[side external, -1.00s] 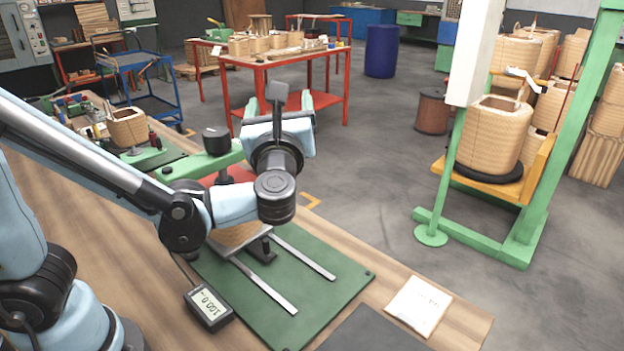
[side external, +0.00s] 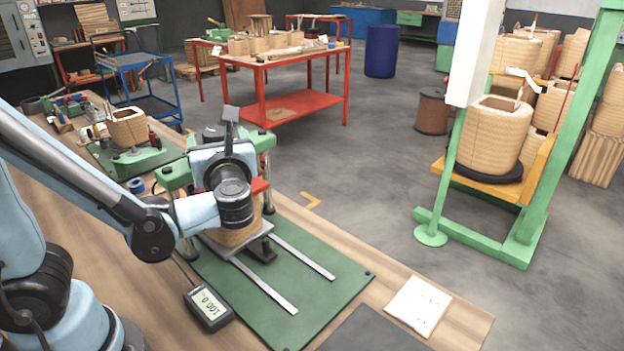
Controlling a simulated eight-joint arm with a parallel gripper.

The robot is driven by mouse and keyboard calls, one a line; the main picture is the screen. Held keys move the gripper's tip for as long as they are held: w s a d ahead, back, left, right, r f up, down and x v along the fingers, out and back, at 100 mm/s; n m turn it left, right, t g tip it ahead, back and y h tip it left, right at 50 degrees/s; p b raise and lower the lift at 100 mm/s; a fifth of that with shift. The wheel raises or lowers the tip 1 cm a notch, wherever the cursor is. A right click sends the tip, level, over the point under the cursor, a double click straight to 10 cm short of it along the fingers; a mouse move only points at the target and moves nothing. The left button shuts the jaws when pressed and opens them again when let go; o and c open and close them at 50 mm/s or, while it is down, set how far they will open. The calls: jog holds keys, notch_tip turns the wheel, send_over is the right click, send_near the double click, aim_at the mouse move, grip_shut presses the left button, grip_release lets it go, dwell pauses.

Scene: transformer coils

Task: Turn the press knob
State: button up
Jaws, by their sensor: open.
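The press stands on a green base plate (side external: 325,262), with a green crossbar (side external: 178,176) on posts and a red plate (side external: 260,186) below it. A dark round knob (side external: 212,132) shows above the crossbar, partly covered by my wrist. A tan wound coil (side external: 232,236) sits under the press on a grey plate with two metal rails. My gripper (side external: 224,150) is at the press, in front of the crossbar and close to the knob in the picture. Its fingertips are hidden behind the wrist, so I cannot tell whether it touches the knob.
A small meter (side external: 208,307) lies left of the base plate. A paper sheet (side external: 418,305) lies at the bench's right end. Another coil (side external: 127,127) on a green fixture stands at the back left. A green frame (side external: 545,190) stands on the floor at right.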

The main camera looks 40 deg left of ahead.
aim_at(210, 130)
jog(key=shift+x, duration=2.45)
jog(key=c, duration=1)
jog(key=shift+o, duration=0.2)
jog(key=shift+n+g, duration=0.3)
jog(key=shift+g, duration=0.1)
jog(key=n+g+y, duration=0.1)
jog(key=g, duration=0.1)
jog(key=n+g, duration=0.2)
jog(key=shift+s+g+y, duration=0.2)
jog(key=shift+g+y, duration=0.2)
jog(key=shift+s+n+g, duration=0.15)
jog(key=shift+n+g, duration=0.85)
jog(key=shift+g, duration=0.5)
jog(key=shift+s+n+g, duration=0.15)
jog(key=shift+n+g, duration=0.85)
jog(key=shift+g, duration=0.5)
